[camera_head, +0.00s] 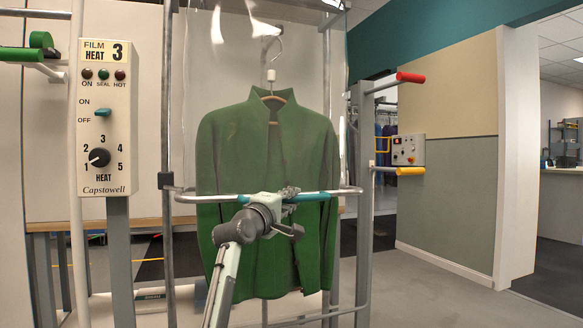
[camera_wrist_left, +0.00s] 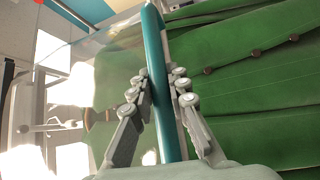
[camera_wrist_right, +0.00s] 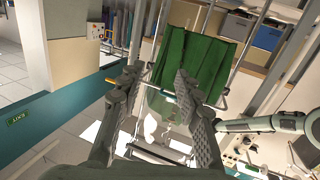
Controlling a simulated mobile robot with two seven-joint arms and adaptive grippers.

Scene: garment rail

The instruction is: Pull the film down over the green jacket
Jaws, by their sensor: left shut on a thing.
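The green jacket (camera_head: 312,245) hangs on a hanger (camera_head: 272,100) in the head view. Clear film (camera_head: 225,90) hangs in front of its upper part, hazy down to a metal crossbar (camera_head: 215,198) at the jacket's middle; below the bar the green looks clearer. My left gripper (camera_head: 287,194) is at the bar in front of the jacket. In the left wrist view its fingers (camera_wrist_left: 160,95) are shut around the bar's teal grip (camera_wrist_left: 158,60), with the jacket close behind. My right gripper (camera_wrist_right: 158,75) shows only in its wrist view, open and empty, with the jacket farther off.
A control box (camera_head: 107,120) marked FILM HEAT 3 stands left of the jacket. Uprights (camera_head: 168,120) flank it on both sides. Red (camera_head: 410,77) and yellow (camera_head: 410,171) tipped handles stick out at right, near a small panel (camera_head: 408,150). Floor at right is clear.

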